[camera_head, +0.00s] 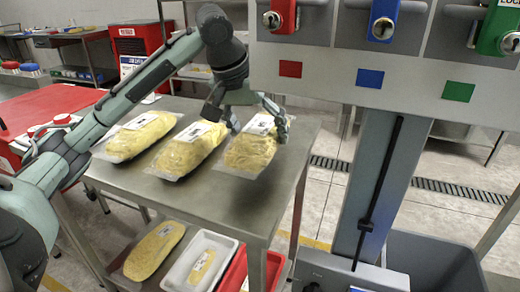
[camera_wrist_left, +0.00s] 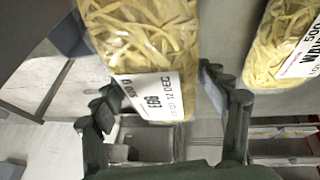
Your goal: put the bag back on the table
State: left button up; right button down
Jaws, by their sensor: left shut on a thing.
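A clear bag of yellow egg noodles (camera_head: 250,153) with a white label is at the right of the steel table (camera_head: 215,208). My left gripper (camera_head: 257,120) is over it from above, with one finger on each side, and is shut on it. In the left wrist view the bag (camera_wrist_left: 150,35) lies between the fingers, its label reading EGG and 12 DEC. I cannot tell whether the bag's underside touches the table. Two similar bags lie on the table to the left, a middle one (camera_head: 185,152) and a far-left one (camera_head: 138,137). My right gripper is not in view.
A grey panel (camera_head: 362,70) with red, blue and green padlocks stands close at the right. A lower shelf holds another bag (camera_head: 155,248), a white tray (camera_head: 181,275) and a red tray (camera_head: 272,268). The table's front is bare.

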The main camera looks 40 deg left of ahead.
pick_arm(q)
jog(key=shift+f, duration=2)
jog(key=o, duration=1.8)
jog(key=shift+f, duration=0.1)
jog(key=v, duration=1.2)
